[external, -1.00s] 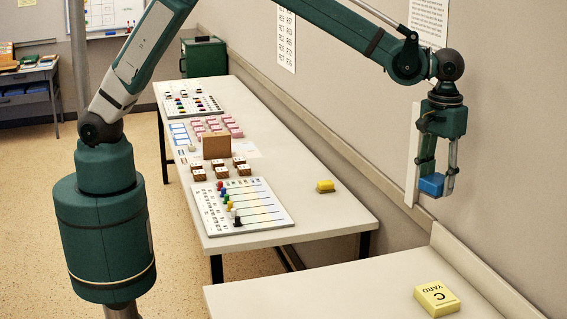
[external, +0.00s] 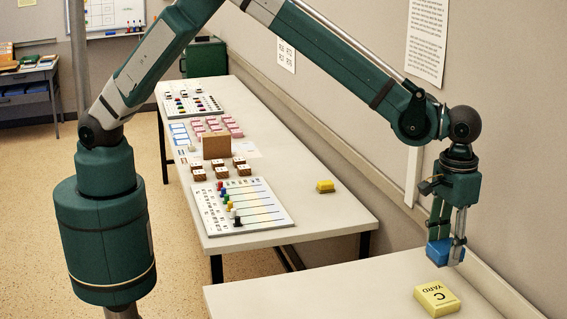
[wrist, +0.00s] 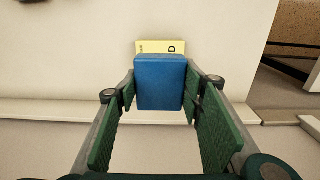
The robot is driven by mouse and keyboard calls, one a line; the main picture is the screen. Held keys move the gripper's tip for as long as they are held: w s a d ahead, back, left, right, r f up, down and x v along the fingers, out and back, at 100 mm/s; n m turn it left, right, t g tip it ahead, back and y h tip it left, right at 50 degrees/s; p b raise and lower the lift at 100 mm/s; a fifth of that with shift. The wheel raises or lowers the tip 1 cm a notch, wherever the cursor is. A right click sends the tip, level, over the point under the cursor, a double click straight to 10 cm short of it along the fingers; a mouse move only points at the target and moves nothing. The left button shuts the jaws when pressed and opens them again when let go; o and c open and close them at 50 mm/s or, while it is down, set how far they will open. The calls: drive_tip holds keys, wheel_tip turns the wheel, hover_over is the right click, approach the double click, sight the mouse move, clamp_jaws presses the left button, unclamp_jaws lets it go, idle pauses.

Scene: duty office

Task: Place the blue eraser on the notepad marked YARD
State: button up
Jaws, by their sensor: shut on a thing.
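The blue eraser (external: 439,253) is held between the fingers of my gripper (external: 447,250), above the near table. In the wrist view the eraser (wrist: 160,82) sits between the two green finger pads of my gripper (wrist: 160,95). The yellow notepad marked YARD (external: 437,299) lies on the near table, below the held eraser and apart from it in the external view. In the wrist view only a strip of the notepad (wrist: 155,46) shows past the eraser, with a letter D; the eraser hides the rest.
The near table (external: 300,295) is bare around the notepad, with a raised ledge along the wall.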

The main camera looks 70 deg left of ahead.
drive_tip(key=shift+f, duration=0.1)
hover_over(437, 294)
drive_tip(key=shift+f+p, duration=0.35)
drive_tip(key=shift+f, duration=2.65)
drive_tip(key=shift+f, duration=1.9)
drive_tip(key=shift+f, duration=0.15)
drive_tip(key=o, duration=0.9)
drive_tip(key=shift+r, duration=0.2)
drive_tip(key=shift+r+b, duration=0.35)
drive_tip(key=shift+r, duration=5.65)
